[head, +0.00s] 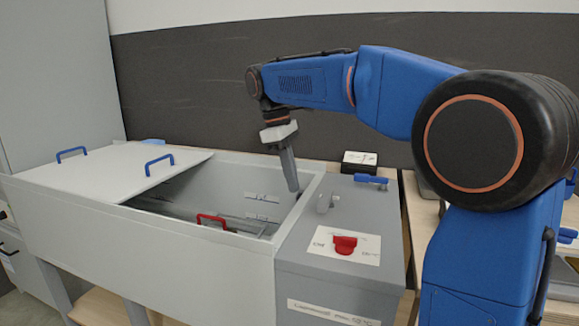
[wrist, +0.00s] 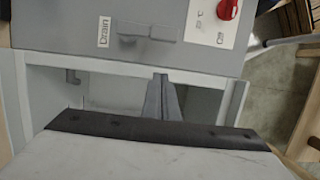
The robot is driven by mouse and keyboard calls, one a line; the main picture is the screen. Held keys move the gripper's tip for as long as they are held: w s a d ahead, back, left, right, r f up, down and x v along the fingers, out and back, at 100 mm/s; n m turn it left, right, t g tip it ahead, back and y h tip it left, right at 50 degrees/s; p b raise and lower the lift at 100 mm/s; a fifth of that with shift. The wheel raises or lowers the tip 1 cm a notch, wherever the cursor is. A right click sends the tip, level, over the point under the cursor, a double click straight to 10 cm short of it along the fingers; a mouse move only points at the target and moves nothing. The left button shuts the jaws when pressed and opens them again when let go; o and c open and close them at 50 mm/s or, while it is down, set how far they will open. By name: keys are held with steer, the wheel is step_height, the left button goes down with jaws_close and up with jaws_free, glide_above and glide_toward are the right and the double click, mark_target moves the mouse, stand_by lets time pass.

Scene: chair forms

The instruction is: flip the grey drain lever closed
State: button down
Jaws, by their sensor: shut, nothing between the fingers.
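The grey drain lever (head: 326,203) sits on top of the grey control box at the right end of the tank. In the wrist view the lever (wrist: 150,31) lies beside a white "Drain" label (wrist: 104,32). My gripper (head: 295,189) points down near the tank's right wall, just left of the lever and apart from it. In the wrist view my gripper's fingers (wrist: 161,82) are together and empty, with the lever beyond their tips. Whether the lever's position counts as open or closed I cannot tell.
A red knob (head: 345,243) on a white plate and a blue handle (head: 371,181) share the box top. The open tank holds a basket with a red handle (head: 212,219). A lid (head: 115,172) with blue handles covers the tank's left part.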

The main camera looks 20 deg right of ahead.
mark_target(325, 200)
steer(key=x, duration=0.3)
steer(key=shift+s+d+f, duration=0.1)
steer(key=shift+s+d, duration=0.6)
steer(key=shift+d, duration=0.3)
steer(key=shift+s+d, duration=0.45)
steer(key=shift+d, duration=0.25)
steer(key=shift+s, duration=0.1)
